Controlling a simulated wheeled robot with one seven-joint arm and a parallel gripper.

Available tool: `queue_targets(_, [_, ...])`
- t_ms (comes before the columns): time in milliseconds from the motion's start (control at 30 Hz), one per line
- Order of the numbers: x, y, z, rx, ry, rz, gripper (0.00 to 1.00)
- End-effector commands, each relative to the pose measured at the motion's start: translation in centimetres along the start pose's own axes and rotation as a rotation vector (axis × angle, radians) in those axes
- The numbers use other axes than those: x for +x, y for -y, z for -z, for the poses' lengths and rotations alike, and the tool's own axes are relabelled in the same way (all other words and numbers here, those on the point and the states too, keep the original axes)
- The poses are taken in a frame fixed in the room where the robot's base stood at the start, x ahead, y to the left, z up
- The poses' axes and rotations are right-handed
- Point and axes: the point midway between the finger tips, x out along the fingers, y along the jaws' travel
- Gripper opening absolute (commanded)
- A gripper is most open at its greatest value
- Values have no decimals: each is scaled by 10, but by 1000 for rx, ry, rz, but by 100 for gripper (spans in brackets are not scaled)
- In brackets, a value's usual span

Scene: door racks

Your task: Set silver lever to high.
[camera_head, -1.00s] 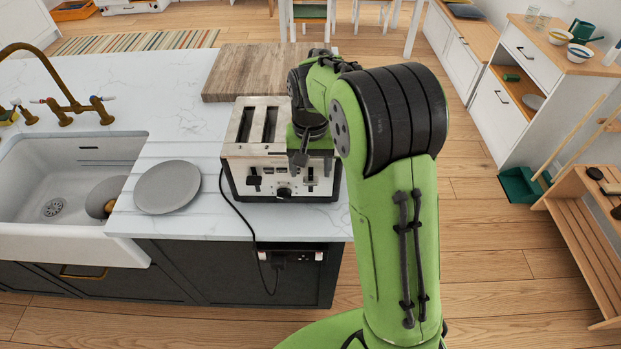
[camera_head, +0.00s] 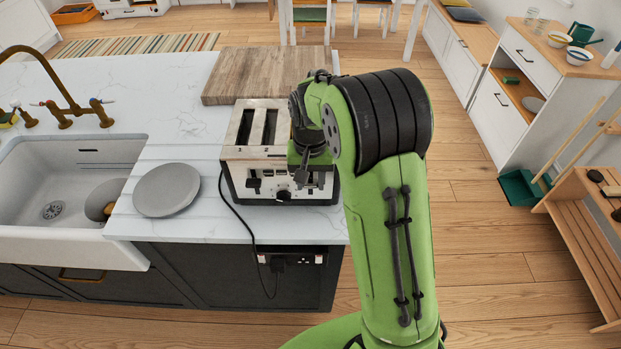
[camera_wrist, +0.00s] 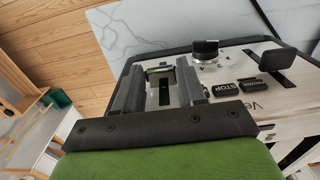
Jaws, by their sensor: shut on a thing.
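The silver toaster (camera_head: 238,157) stands on the white counter with two slots on top. My gripper (camera_wrist: 161,68) is at the right side of its front face. In the wrist view its two dark fingers straddle a dark upright slot in the silver panel. The gripper is shut on the silver lever (camera_wrist: 159,70), a small greyish piece at the counter-side end of that slot. The other, black lever (camera_wrist: 277,60) and the round black knob (camera_wrist: 205,48) are apart from the fingers. In the head view my gripper (camera_head: 303,176) mostly hides the held lever.
A wooden board (camera_head: 255,73) lies behind the toaster. A grey plate (camera_head: 167,190) lies to its left, beside the sink (camera_head: 75,178). The toaster's black cord (camera_head: 240,215) hangs over the counter front to a socket (camera_head: 300,258).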

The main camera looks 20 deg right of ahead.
Motion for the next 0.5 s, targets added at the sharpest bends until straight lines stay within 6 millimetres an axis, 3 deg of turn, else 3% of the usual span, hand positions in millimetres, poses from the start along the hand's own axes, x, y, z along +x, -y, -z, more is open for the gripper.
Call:
queue_targets(167, [-3,0,0,-1,-1,0,0])
queue_targets(500, [-29,0,0,0,0,0,0])
